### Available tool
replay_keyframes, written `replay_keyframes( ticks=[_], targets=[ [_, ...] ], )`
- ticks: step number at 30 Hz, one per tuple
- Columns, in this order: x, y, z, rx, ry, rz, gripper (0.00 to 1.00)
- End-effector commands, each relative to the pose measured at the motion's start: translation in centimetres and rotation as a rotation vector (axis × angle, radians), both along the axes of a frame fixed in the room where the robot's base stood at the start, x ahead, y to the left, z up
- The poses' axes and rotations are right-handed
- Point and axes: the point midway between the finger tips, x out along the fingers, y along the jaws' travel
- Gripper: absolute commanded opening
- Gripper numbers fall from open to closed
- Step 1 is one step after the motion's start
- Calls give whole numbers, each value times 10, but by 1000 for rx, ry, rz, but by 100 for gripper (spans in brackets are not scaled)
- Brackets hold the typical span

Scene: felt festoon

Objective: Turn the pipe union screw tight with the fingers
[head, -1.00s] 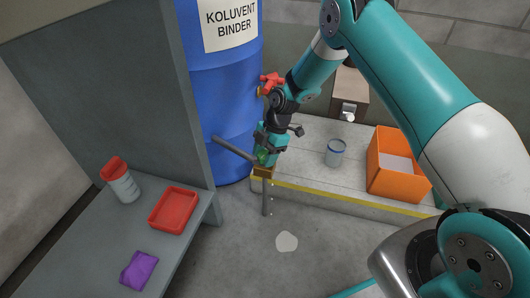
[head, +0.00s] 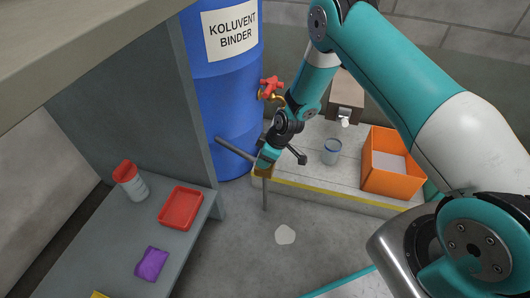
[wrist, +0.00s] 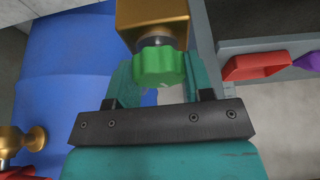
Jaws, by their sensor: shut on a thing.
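The pipe union is a brass block (wrist: 153,18) with a green, lobed screw (wrist: 158,66) on a short metal stem. In the head view the brass block (head: 265,173) sits where a grey side pipe (head: 234,149) meets a thin upright pipe (head: 265,196). My gripper (wrist: 160,76) is shut on the green screw, with a teal finger on each side of it. In the head view my gripper (head: 267,160) reaches down to the union at a tilt and hides the screw. How tight the screw is cannot be seen.
A blue drum (head: 222,100) with a red-handled tap (head: 270,86) stands behind. A clear cup (head: 332,151) and an orange box (head: 390,172) are on the low ledge at right. A grey bench (head: 115,235) at left holds a red tray (head: 181,207), shaker bottle (head: 131,181) and purple cloth (head: 151,263). A pale spill (head: 285,234) marks the floor.

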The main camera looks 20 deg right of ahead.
Motion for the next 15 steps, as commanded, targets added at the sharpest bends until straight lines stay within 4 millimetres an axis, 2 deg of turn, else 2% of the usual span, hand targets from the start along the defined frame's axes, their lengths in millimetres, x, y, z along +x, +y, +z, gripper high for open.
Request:
replay_keyframes(
  ticks=[6, 15],
  targets=[
    [-1, -1, 2, -3, 3, -162, 24],
    [-1, -1, 1, -2, 4, -299, 24]
  ],
)
